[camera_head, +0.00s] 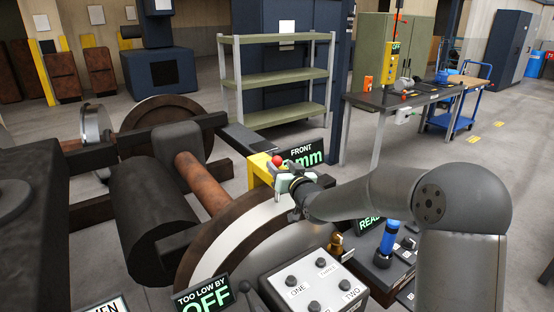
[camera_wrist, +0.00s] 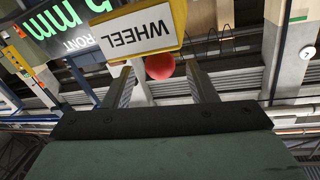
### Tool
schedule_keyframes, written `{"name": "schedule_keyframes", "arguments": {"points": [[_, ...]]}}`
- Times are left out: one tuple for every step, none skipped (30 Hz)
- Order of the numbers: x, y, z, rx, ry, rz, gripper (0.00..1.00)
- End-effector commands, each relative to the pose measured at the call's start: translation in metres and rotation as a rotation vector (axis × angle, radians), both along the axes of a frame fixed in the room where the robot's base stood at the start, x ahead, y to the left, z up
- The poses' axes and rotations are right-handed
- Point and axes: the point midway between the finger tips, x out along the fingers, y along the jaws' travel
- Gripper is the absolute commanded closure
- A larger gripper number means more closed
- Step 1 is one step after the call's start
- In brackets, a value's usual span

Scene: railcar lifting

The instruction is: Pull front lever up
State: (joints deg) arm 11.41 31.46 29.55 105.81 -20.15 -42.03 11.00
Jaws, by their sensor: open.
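The front lever shows as a red ball knob (camera_head: 277,160) against a yellow housing (camera_head: 257,170), beside the "FRONT ... mm" display (camera_head: 308,154). In the wrist view the red knob (camera_wrist: 160,67) lies in the gap between my two fingers, near their tips, under the white "WHEEL" label (camera_wrist: 142,32) on the yellow housing. My gripper (camera_head: 284,176) is open, with visible room on both sides of the knob. I cannot tell how deep the knob sits between the fingers. The lever's shaft is hidden.
A large wheel (camera_head: 225,232) and axle stand left of my arm. A control box (camera_head: 310,284) with several knobs, a "TOO LOW BY OFF" sign (camera_head: 204,297) and a blue-handled device (camera_head: 389,238) lie below it. Shelves and a workbench stand farther back.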

Motion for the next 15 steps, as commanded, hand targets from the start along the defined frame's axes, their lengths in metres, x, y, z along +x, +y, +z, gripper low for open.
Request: {"name": "schedule_keyframes", "arguments": {"points": [[0.008, 0.005, 0.001, 0.001, 0.000, 0.001, 0.48], [0.012, 0.007, 0.001, 0.001, 0.000, 0.001, 0.48], [0.017, 0.010, 0.001, 0.000, 0.000, 0.001, 0.48], [0.020, 0.011, 0.001, 0.001, 0.001, 0.001, 0.48], [0.023, 0.012, 0.001, 0.001, 0.000, 0.000, 0.48], [0.026, 0.014, 0.001, 0.001, 0.000, 0.000, 0.48], [0.028, 0.015, 0.000, 0.001, 0.000, 0.000, 0.48], [0.030, 0.016, 0.000, 0.001, 0.000, 0.000, 0.48], [0.031, 0.017, 0.000, 0.000, 0.000, 0.000, 0.48], [0.032, 0.017, 0.000, 0.000, 0.000, 0.000, 0.48], [0.033, 0.018, 0.000, 0.000, 0.001, 0.000, 0.48], [0.033, 0.018, 0.000, -0.001, 0.000, 0.000, 0.48], [0.033, 0.018, 0.000, -0.001, 0.000, 0.000, 0.48], [0.033, 0.018, 0.000, -0.001, 0.000, 0.000, 0.48], [0.033, 0.018, 0.000, -0.001, 0.000, 0.000, 0.48]]}}
